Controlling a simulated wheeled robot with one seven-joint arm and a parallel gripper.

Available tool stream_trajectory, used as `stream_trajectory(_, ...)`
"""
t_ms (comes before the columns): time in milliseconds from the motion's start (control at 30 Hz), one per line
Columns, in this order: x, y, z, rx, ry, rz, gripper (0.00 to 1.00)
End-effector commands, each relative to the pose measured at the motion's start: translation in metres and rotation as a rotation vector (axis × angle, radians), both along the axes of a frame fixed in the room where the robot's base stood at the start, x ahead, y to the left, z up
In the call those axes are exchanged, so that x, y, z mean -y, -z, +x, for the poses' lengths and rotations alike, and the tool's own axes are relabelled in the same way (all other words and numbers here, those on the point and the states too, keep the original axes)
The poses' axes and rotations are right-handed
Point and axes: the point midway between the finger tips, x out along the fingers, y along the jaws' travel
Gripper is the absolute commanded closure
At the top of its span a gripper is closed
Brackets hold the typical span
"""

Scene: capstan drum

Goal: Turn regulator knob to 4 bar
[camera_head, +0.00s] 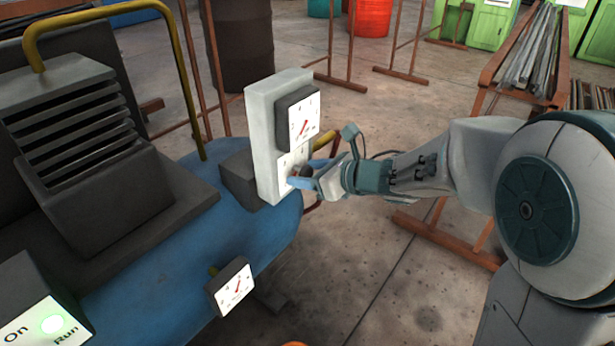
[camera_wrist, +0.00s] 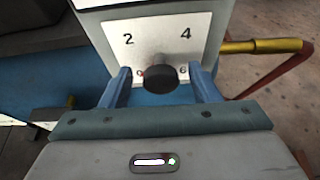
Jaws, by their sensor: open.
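The regulator knob (camera_wrist: 161,76) is a dark round knob on a white dial plate (camera_wrist: 146,32) with the marks 2 and 4 above it and a 6 at its right. A red mark shows at the knob's left, close to the lower-left end of the scale. My gripper (camera_wrist: 161,84) is open, with one blue finger on each side of the knob and gaps between. In the head view my gripper (camera_head: 303,178) is at the lower dial of the grey-white regulator box (camera_head: 264,150) and hides most of the knob.
A gauge (camera_head: 303,120) with a red needle sits above the knob on the same box. Another gauge (camera_head: 231,287) is on the blue tank (camera_head: 150,255). A yellow pipe (camera_wrist: 262,46) and red hose (camera_wrist: 285,76) run right of the box. A lit Run panel (camera_head: 42,318) is at lower left.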

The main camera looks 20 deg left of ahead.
Motion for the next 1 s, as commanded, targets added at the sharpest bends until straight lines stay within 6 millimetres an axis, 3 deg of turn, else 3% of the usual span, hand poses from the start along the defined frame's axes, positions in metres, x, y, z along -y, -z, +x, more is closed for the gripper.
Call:
stream_trajectory(367, -0.0063, 0.0023, 0.0027, 0.0, 0.001, 0.0, 0.44)
stream_trajectory(533, -0.0062, 0.0023, 0.0027, 0.0, 0.001, 0.0, 0.86)
stream_trajectory(567, -0.0062, 0.0023, 0.0026, 0.0, 0.001, 0.0, 0.89)
stream_trajectory(1000, -0.0052, 0.002, 0.0032, -0.073, 0.001, 0.028, 0.89)
